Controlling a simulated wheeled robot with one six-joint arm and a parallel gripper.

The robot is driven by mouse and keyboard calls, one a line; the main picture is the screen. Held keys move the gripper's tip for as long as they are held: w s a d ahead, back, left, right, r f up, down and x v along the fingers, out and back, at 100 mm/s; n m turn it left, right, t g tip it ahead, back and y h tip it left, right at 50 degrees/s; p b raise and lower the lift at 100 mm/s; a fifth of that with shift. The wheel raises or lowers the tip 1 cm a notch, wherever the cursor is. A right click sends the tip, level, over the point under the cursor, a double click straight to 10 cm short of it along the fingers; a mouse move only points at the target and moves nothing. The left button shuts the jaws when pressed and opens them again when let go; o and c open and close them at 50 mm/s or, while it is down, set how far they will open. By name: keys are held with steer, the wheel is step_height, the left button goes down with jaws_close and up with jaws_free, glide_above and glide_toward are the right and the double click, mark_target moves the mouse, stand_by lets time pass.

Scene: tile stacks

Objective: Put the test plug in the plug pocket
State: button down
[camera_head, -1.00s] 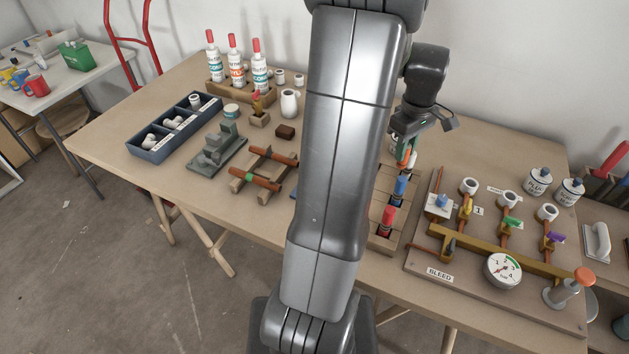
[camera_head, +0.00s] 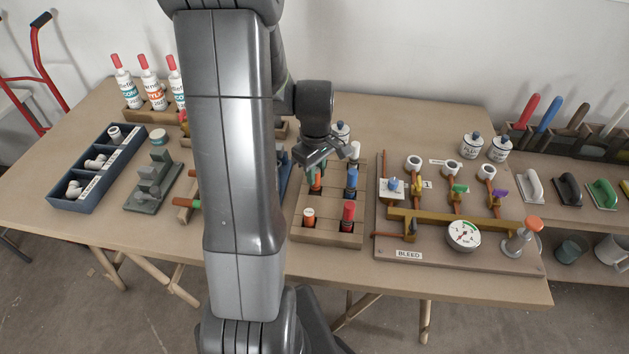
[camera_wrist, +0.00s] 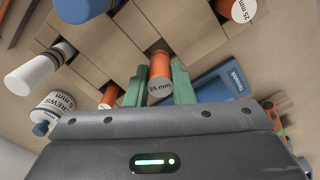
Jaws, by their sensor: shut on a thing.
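My gripper (camera_head: 318,168) is over the left column of a wooden pocket rack (camera_head: 325,235). No plug visibly carries the word "test".
A valve board with a gauge (camera_head: 463,235) is right of the rack. A lidded jar (camera_wrist: 56,104) stands behind the rack, and a blue box (camera_wrist: 222,83) is beside it. My arm hides the table's middle. Mortar-like trowels (camera_head: 568,190) lie at far right.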

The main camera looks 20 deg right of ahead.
steer(key=shift+f, duration=1.7)
steer(key=shift+f, duration=0.1)
steer(key=shift+f, duration=0.15)
steer(key=c, duration=1.3)
jaws_free()
steer(key=shift+o, duration=0.2)
steer(key=shift+r, duration=0.2)
step_height(320, 180, up, 12)
steer(key=shift+r, duration=0.1)
